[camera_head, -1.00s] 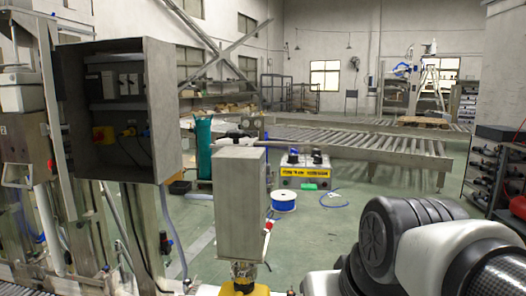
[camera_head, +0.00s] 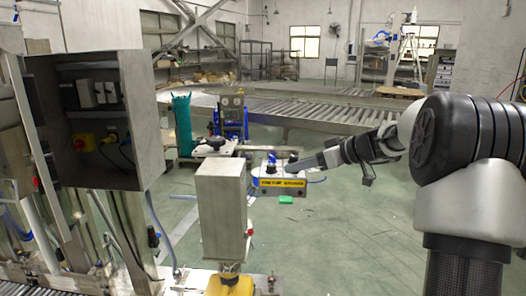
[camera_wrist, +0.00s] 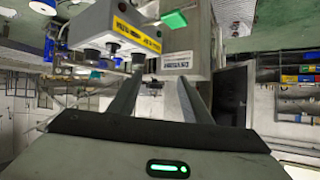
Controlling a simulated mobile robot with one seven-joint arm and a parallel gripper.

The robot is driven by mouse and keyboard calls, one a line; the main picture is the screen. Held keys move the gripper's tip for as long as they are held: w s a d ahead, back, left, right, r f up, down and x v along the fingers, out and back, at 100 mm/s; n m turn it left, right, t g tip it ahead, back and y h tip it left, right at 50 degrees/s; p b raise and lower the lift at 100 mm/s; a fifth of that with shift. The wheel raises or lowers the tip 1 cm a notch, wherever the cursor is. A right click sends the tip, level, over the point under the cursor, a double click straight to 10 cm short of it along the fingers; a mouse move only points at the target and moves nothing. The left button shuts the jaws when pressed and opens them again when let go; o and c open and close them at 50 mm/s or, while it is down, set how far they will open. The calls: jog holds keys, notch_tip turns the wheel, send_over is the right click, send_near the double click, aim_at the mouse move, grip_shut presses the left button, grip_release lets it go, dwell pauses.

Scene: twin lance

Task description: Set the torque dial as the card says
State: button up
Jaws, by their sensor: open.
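A grey control box (camera_head: 278,188) with a yellow label on its front stands beyond the grey post box in the head view. In the wrist view the control box (camera_wrist: 84,22) appears upside down, with several dark knobs (camera_wrist: 92,54). A white label card (camera_wrist: 177,61) is on a grey surface there; its writing is too small to read. My gripper (camera_head: 296,165) reaches in from the right, close to the control box. In the wrist view its two fingers (camera_wrist: 161,80) are apart with nothing held between them.
A tall grey box on a post (camera_head: 222,210) stands in front, left of the control box. An open electrical cabinet (camera_head: 90,120) is at left. A roller conveyor (camera_head: 320,115) runs behind. The green floor at right is mostly clear.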

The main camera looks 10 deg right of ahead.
jog(key=w+d+t, duration=0.1)
jog(key=w+d, duration=0.1)
jog(key=d, duration=0.2)
jog(key=p, duration=0.4)
send_near(273, 165)
jog(key=shift+n, duration=0.4)
jog(key=x, duration=1)
jog(key=shift+w+a, duration=0.15)
jog(key=shift+a, duration=0.15)
jog(key=shift+f, duration=0.1)
jog(key=c, duration=1)
